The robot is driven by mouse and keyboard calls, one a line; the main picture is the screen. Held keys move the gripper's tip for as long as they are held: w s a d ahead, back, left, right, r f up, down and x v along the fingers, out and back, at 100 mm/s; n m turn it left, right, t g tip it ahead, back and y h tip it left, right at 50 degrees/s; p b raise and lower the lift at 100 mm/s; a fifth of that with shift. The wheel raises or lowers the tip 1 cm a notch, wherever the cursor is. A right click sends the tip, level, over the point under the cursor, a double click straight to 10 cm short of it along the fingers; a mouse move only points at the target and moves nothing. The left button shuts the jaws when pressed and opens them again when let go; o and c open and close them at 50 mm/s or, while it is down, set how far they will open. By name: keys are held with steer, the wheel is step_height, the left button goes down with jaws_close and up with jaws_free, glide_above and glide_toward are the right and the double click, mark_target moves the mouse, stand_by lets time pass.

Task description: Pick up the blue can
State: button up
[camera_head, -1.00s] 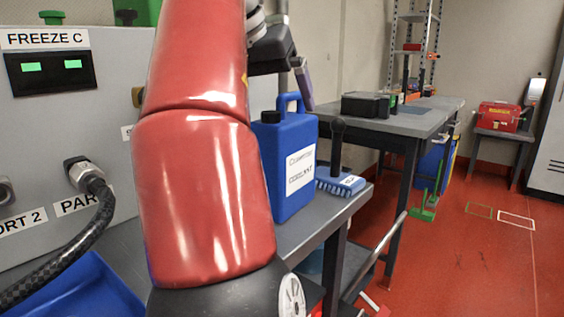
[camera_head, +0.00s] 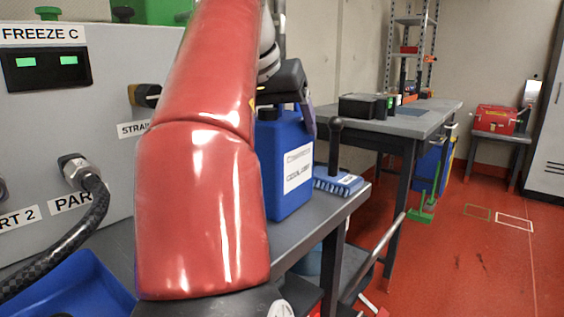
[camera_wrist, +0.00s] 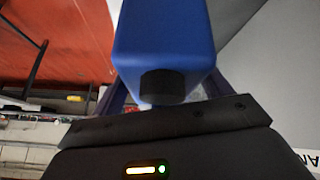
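The blue can (camera_head: 284,168) stands upright on the grey bench (camera_head: 312,226), with a white label on its side. My gripper (camera_head: 300,118) is above and at the top of the can, pointing down; one purple finger shows at its right side. The can's handle is now mostly hidden behind my gripper and arm. In the wrist view, the can (camera_wrist: 165,40) with its black cap fills the upper middle. The dark purple fingers (camera_wrist: 165,92) are spread, one on each side of the can's top. Contact cannot be made out.
A blue brush (camera_head: 338,182) with a dark upright handle lies just right of the can, near the bench edge. A grey panel box (camera_head: 110,110) with a black cable is at left, with a blue tray (camera_head: 75,285) below. Another table (camera_head: 425,120) stands behind at right.

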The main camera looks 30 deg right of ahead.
jaws_close()
steer(key=shift+r, duration=0.1)
stand_by(0.3)
